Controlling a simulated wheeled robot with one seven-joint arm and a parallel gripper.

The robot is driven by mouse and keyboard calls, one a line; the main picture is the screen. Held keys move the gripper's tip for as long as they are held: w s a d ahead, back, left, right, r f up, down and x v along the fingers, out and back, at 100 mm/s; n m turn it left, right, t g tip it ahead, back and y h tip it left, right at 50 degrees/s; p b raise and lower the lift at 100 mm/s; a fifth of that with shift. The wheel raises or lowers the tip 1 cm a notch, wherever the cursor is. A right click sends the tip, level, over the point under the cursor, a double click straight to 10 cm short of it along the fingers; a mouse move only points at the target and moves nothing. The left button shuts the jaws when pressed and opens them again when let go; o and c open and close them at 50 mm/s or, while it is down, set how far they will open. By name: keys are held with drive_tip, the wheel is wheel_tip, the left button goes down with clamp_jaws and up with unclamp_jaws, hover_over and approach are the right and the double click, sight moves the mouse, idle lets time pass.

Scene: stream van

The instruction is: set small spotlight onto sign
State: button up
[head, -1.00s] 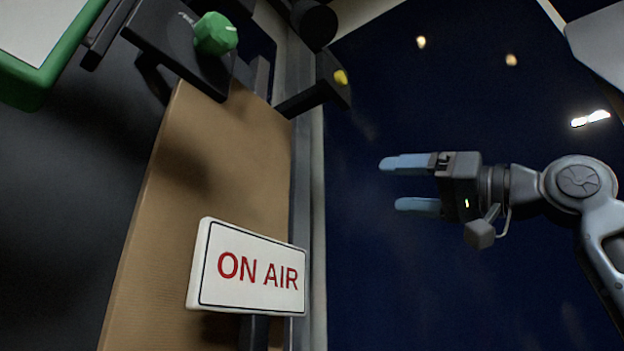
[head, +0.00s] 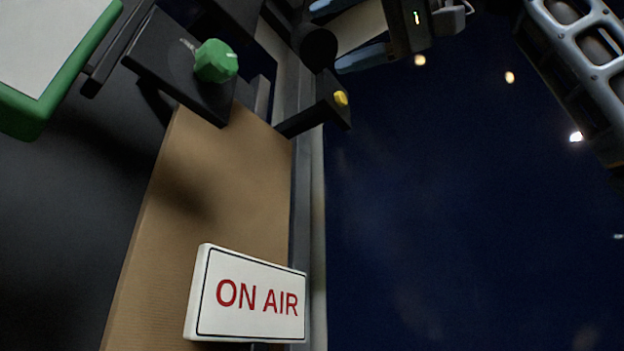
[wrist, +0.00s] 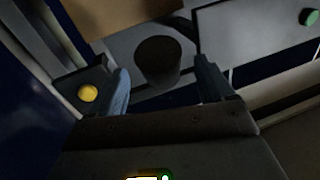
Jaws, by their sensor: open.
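The white ON AIR sign (head: 245,296) with red letters is low in the head view, in front of a brown panel. A dark cylinder (head: 319,46), which looks like the small spotlight, is at the top of the head view beside a dark bracket. It also shows in the wrist view (wrist: 158,61), between my fingers. My gripper (head: 338,34) is open, its blue-grey fingertips close to the cylinder's right side in the head view. The fingers are on either side of the cylinder in the wrist view; I cannot tell whether they touch it. The sign is not visible in the wrist view.
A dark bracket with a yellow knob (head: 340,98) juts out just below the cylinder. A dark plate with a green knob (head: 215,61) is to the left, near a green-edged white panel (head: 45,50). Open dark space lies to the right of the sign.

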sight(300, 56)
drive_tip(key=p+x, duration=0.1)
drive_tip(key=x, duration=0.4)
drive_tip(key=shift+d, duration=0.1)
drive_tip(key=c, duration=1)
drive_tip(key=shift+o, duration=0.2)
drive_tip(key=shift+f+y+b, duration=0.25)
drive_tip(key=shift+y+b, duration=0.05)
drive_tip(key=shift+b, duration=0.35)
drive_tip(key=shift+w+a+f+n+t+y+b, duration=0.2)
drive_tip(key=shift+a+n+t+y+b, duration=0.15)
drive_tip(key=shift+t+y+b, duration=0.55)
drive_tip(key=y, duration=0.1)
drive_tip(key=y+b, duration=0.1)
drive_tip(key=n+b, duration=0.1)
drive_tip(key=shift+w+a+r+y, duration=0.15)
drive_tip(key=shift+w+a+y, duration=0.15)
drive_tip(key=shift+y, duration=0.1)
drive_tip(key=shift+w+a+r+n+y+b, duration=0.15)
drive_tip(key=shift+n+y+b, duration=0.35)
drive_tip(key=shift+y, duration=0.7)
drive_tip(key=shift+r+t, duration=0.15)
drive_tip(key=shift+t, duration=0.15)
